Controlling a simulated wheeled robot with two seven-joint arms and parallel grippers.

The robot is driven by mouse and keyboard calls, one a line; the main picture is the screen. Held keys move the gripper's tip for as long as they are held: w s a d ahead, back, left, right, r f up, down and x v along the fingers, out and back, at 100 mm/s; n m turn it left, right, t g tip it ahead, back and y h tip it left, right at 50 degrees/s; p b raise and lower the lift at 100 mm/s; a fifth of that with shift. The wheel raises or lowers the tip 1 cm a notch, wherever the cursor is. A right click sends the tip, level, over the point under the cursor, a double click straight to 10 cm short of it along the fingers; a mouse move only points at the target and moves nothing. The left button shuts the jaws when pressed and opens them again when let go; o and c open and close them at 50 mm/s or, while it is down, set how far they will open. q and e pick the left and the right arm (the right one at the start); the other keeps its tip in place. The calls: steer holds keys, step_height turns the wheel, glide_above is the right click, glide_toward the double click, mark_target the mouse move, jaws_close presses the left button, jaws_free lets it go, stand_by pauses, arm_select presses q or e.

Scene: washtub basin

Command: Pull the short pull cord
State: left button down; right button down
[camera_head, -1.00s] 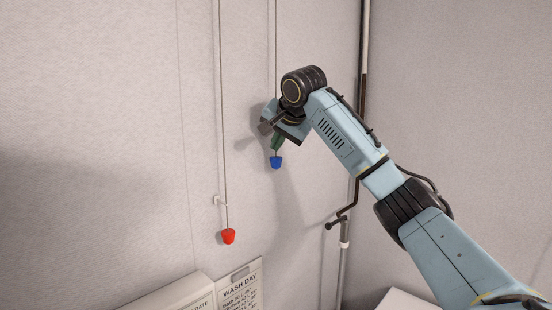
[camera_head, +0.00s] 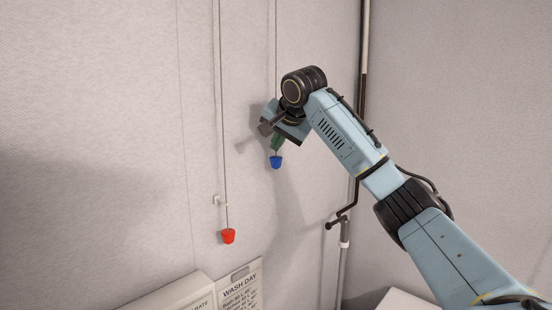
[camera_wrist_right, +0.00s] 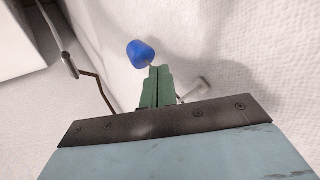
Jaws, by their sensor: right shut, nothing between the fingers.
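Two thin cords hang along the wall. The shorter one ends in a blue knob (camera_head: 276,162), the longer one in a red knob (camera_head: 228,236). My right gripper (camera_head: 276,146) is at the lower end of the short cord, just above the blue knob, with its green fingers pointing down. In the right wrist view the green fingers (camera_wrist_right: 158,70) are shut together, with the blue knob (camera_wrist_right: 141,54) just past their tips. I cannot see the cord clearly between the fingers. My left gripper is not in view.
A small white wall bracket (camera_head: 218,200) sits beside the long cord. A dark crank handle (camera_head: 338,221) on a vertical pipe stands right of the cords. A "WASH DAY" sign (camera_head: 241,286) is at the bottom. The wall left of the cords is clear.

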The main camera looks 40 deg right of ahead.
mark_target(277, 158)
steer(key=shift+f, duration=0.4)
steer(key=shift+f+b, duration=1.2)
steer(key=shift+f, duration=0.45)
stand_by(1.2)
stand_by(0.3)
steer(key=shift+r+p, duration=2.1)
steer(key=shift+r, duration=2.5)
